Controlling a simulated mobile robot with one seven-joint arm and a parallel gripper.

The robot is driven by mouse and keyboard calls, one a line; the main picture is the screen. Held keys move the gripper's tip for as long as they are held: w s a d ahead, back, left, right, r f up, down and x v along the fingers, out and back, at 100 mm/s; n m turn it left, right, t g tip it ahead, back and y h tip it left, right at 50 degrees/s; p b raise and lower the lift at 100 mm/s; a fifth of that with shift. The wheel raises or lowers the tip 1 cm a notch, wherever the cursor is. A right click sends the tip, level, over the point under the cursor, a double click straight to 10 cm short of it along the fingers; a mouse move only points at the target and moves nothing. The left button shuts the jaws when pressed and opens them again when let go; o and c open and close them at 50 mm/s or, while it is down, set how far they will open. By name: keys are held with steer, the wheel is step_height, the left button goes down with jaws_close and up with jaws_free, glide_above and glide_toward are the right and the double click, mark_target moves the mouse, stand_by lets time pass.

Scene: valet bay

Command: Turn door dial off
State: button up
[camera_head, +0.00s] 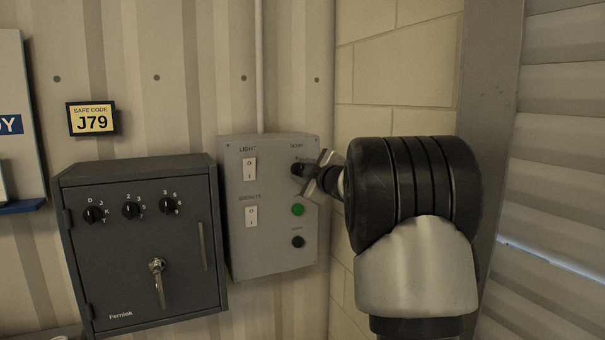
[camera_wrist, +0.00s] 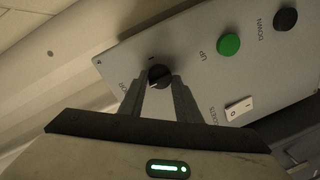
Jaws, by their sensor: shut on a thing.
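The door dial (camera_head: 297,170) is a small black knob at the upper right of the grey control box (camera_head: 275,262). In the wrist view the dial (camera_wrist: 158,76) sits between the tips of my gripper (camera_wrist: 160,88), which is shut on it. In the head view my gripper (camera_head: 318,174) reaches the dial from the right. The dial's lettering is partly hidden by my fingers and too small to read, so its setting cannot be told.
The box also carries a light switch (camera_head: 249,168), a second rocker switch (camera_head: 251,216), a green button (camera_head: 298,210) and a black button (camera_head: 298,242). A dark safe (camera_head: 140,250) hangs at left, below a safe code sign (camera_head: 92,118). A brick wall (camera_head: 400,90) stands close at right.

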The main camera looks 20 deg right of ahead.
steer(key=o, duration=1)
steer(key=s, duration=0.5)
steer(key=s+r, duration=0.1)
steer(key=s, duration=1.1)
steer(key=shift+s+d+r+b, duration=0.2)
steer(key=shift+d+r+b, duration=0.1)
steer(key=shift+b, duration=0.1)
